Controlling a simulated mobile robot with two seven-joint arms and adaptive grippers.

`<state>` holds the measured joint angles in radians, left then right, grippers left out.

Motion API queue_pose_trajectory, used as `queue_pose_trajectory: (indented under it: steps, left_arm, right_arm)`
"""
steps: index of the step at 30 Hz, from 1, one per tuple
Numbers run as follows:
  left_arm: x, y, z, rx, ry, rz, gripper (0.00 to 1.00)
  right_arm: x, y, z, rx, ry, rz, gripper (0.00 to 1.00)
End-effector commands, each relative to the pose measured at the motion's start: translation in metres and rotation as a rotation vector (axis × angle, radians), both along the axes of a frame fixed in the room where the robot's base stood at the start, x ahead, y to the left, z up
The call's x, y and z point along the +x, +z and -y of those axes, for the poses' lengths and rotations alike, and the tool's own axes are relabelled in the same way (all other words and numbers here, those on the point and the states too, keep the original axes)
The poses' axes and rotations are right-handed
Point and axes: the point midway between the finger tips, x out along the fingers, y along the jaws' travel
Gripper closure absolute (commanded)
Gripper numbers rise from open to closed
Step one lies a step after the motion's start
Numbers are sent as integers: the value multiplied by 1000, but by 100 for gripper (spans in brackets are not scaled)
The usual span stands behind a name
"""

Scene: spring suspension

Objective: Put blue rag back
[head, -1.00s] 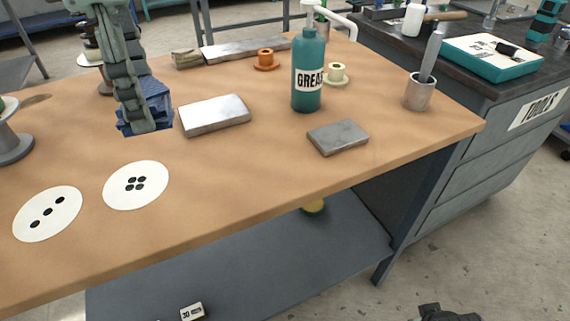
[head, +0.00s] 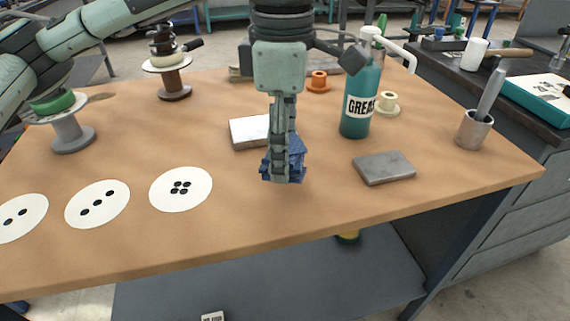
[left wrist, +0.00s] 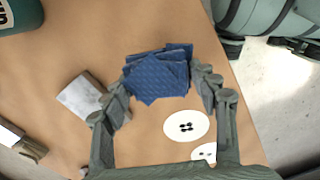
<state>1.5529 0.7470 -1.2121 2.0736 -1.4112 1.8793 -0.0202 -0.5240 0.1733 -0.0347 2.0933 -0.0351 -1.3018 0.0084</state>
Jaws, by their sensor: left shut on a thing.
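The blue rag (head: 292,158) is a folded, crumpled cloth held over the wooden bench in the head view. My left gripper (head: 282,172) points down and is shut on it, with the fingers hiding part of the cloth. The rag overlaps the near right corner of a pale metal block (head: 249,131) in this view. In the left wrist view the rag (left wrist: 158,76) spans the space between the fingertips of my left gripper (left wrist: 164,80), its folded layers showing. Whether it touches the bench top I cannot tell. My right gripper is not in view.
A teal grease bottle (head: 361,98) and a grey metal block (head: 384,168) stand to the right. White dotted discs (head: 180,188) lie at the front left. Spools (head: 72,132) stand behind them. A metal cup (head: 473,130) is near the right edge. The bench front middle is clear.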

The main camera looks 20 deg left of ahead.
Motion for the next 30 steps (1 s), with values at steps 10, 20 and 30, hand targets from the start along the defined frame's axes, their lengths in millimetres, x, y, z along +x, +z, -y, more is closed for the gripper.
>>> queue_pose_trajectory:
  steps: [10,20,30]
  left_arm:
    - [0,-38,1,1,-1,-3,68]
    - [1,-43,1,0,-1,0,68]
    - [1,-44,1,0,-1,-1,32]
  right_arm:
    - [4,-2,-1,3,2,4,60]
    - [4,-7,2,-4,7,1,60]
    - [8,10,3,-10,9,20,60]
